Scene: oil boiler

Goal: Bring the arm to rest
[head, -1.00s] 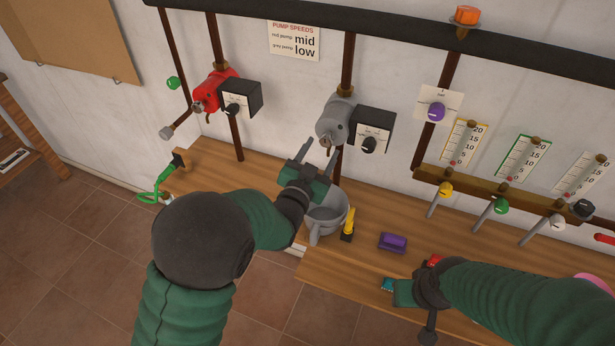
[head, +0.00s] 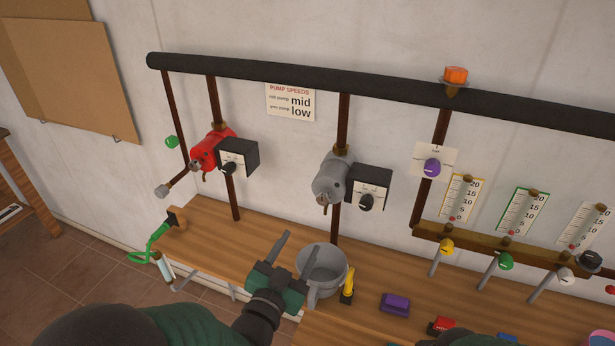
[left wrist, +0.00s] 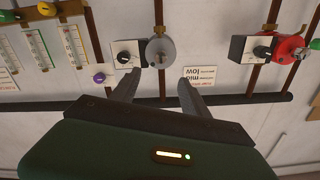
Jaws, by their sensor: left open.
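My left gripper (head: 284,249) is open and empty. In the head view it is in front of and left of a grey pot (head: 323,272) on the wooden bench. In the left wrist view its two fingers (left wrist: 158,88) are spread apart with nothing between them, and the wall shows upside down beyond. My left arm comes in from the bottom left. Of my right arm, only a small dark part shows at the bottom edge of the head view; its gripper cannot be made out.
A red pump (head: 211,150) and a grey pump (head: 332,178) hang on pipes above the bench (head: 215,235). A yellow object (head: 347,287), a purple block (head: 395,304) and a red block (head: 441,326) lie right of the pot. Levers and gauges line the right.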

